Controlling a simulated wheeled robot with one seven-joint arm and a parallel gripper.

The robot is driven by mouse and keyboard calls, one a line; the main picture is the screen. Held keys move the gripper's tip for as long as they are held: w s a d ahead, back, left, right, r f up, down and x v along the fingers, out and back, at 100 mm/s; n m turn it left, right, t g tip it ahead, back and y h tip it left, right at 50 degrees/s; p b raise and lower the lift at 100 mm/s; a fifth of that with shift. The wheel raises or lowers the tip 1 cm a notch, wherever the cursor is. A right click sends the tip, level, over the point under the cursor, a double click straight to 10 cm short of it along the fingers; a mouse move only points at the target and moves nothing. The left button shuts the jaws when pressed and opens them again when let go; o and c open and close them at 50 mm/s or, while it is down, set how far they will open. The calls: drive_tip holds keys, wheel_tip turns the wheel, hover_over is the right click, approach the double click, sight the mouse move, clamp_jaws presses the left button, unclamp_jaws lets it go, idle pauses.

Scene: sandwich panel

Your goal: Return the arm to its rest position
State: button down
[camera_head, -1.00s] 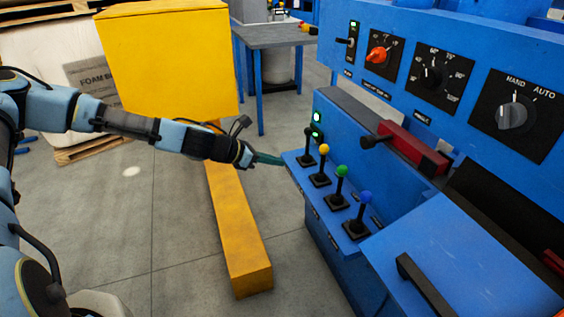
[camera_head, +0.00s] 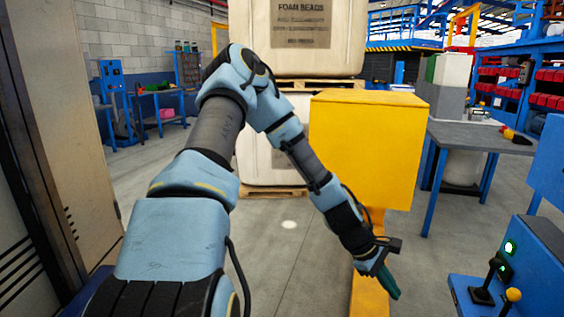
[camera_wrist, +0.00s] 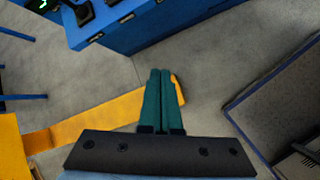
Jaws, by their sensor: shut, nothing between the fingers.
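My gripper (camera_head: 388,283) hangs at the end of my bent arm in the head view, right of the middle and low, pointing down and to the right. Its green fingers are together with nothing between them. In the wrist view the two closed fingers (camera_wrist: 160,98) point over the grey floor and a yellow beam. The gripper is in free air, left of the blue machine and apart from it.
A yellow box (camera_head: 365,150) stands behind my forearm, with a yellow beam (camera_head: 368,297) below. The blue control panel with levers (camera_head: 483,290) is at lower right. A grey-topped table (camera_head: 478,136) stands behind. A tall beige panel (camera_head: 75,130) is at left.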

drive_tip(key=a+r+m+t+y+p, duration=0.1)
drive_tip(key=a+r+m+y, duration=0.1)
drive_tip(key=a+r, duration=0.5)
drive_tip(key=a+r+m+t+y+p, duration=0.1)
drive_tip(key=a+r+m, duration=0.3)
drive_tip(key=a, duration=1.1)
drive_tip(key=a+r+m+t+y+p, duration=0.1)
drive_tip(key=a+r+m+y+p, duration=0.1)
drive_tip(key=a+r, duration=0.8)
drive_tip(key=shift+w+a+r+m+t+y, duration=0.3)
drive_tip(key=shift+w+a+m+t+y, duration=0.1)
drive_tip(key=shift+a+m+y, duration=0.3)
drive_tip(key=shift+d, duration=0.1)
